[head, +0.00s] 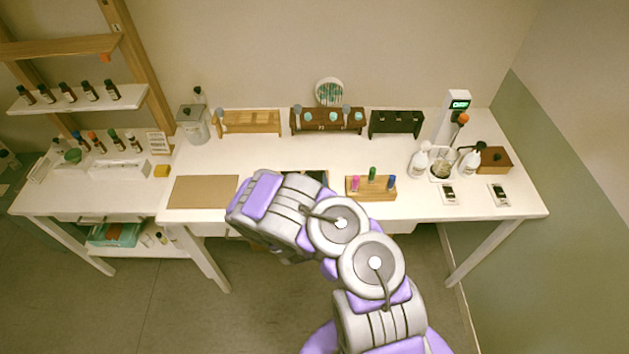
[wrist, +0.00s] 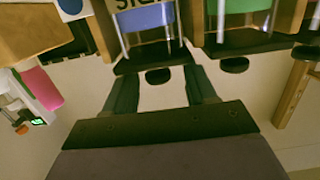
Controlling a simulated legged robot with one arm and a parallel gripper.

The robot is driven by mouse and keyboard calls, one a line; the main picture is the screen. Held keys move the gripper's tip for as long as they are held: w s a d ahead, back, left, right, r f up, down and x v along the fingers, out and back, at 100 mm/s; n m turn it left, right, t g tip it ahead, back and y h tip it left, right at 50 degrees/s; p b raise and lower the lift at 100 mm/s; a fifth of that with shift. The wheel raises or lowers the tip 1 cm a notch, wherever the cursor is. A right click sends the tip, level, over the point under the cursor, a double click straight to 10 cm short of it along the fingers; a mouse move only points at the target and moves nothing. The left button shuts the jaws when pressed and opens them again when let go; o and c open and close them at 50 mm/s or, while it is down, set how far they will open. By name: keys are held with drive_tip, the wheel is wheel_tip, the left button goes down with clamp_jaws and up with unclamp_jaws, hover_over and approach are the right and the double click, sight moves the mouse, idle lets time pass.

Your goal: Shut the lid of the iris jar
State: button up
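The wrist view looks upside down. In it, a clear jar with a blue band (wrist: 147,17) stands just beyond my gripper, with part of a dark-lettered label that could read IRIS upside down. Its black lid (wrist: 150,59) carries a round knob. Whether this lid is fully shut I cannot tell. My gripper (wrist: 163,80) is open, its two dark fingers on either side of the knob, with gaps. A similar jar with a green band (wrist: 245,6) stands to its right, also with a black knobbed lid. In the head view my arm hides the jars.
A small wooden rack (head: 372,195) with pink, green and blue bottles stands right of my arm. The pink bottle (wrist: 42,87) also shows in the wrist view. A brown board (head: 203,192) lies left of my arm. Wooden and dark racks line the table's back. The table's middle is clear.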

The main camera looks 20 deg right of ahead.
drive_tip(key=shift+s, duration=0.1)
drive_tip(key=p+v, duration=0.6)
drive_tip(key=v, duration=1.1)
drive_tip(key=shift+a, duration=0.15)
drive_tip(key=shift+s, duration=0.1)
drive_tip(key=shift+f, duration=0.15)
idle(0.4)
